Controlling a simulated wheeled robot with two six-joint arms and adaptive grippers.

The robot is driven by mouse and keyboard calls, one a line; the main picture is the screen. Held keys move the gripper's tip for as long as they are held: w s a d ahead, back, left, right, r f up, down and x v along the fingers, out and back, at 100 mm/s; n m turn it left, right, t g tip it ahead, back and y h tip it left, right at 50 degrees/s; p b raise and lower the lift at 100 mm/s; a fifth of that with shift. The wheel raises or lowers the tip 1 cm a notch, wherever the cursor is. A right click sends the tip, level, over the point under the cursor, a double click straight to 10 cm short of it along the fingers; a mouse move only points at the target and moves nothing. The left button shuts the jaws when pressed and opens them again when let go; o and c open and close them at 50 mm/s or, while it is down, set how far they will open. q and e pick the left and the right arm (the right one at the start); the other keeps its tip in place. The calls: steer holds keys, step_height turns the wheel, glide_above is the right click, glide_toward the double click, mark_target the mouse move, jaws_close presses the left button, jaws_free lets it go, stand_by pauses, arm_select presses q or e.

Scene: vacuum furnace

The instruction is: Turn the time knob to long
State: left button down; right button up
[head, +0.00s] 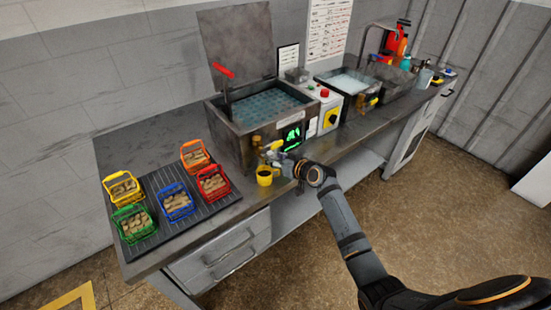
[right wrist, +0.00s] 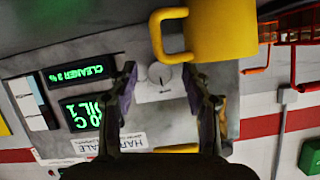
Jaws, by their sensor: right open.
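The round pale knob (right wrist: 160,76) is on the grey metal front panel in the right wrist view, with a small dark pointer mark on its face. I cannot read its labels. My right gripper (right wrist: 160,82) is open, with one finger on each side of the knob. I cannot tell whether the fingers touch it. In the head view my right gripper (head: 271,155) is at the front of the large tank (head: 232,128), left of the green-lit display (head: 292,136), and hides the knob. My left gripper is not in view.
A yellow mug (head: 264,177) stands close below my right gripper; it also shows in the right wrist view (right wrist: 222,28). Several coloured baskets stand on a dark ribbed mat (head: 204,212) at left. A grey control box (head: 328,122) with a red button stands right of the tank.

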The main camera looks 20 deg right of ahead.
jaws_close()
stand_by(0.3)
